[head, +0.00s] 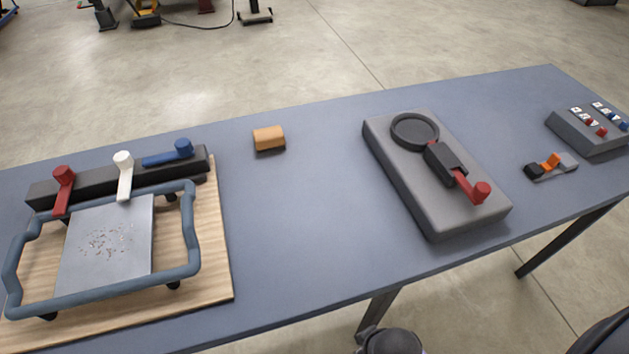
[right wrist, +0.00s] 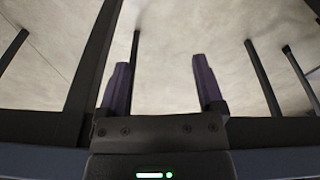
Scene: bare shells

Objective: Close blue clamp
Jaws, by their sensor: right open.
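The blue clamp (head: 168,155) is at the right end of a black bar (head: 100,180) on the left of the table in the head view. Its lever lies along the bar, with its round knob at the right end. The red clamp (head: 63,188) and white clamp (head: 124,175) on the same bar have levers pointing toward the metal plate (head: 108,255). My right gripper (right wrist: 163,85) is open in the right wrist view, with nothing between its two purple fingers. It is away from the clamps. My left gripper is not in view.
A blue-grey frame (head: 105,300) surrounds the plate on a wooden board (head: 215,270). An orange-tan block (head: 269,138), a grey fixture with a red-knobbed lever (head: 430,190), a small orange-lever piece (head: 551,165) and a switch box (head: 588,135) stand farther right. The table (head: 300,240) is clear mid-left.

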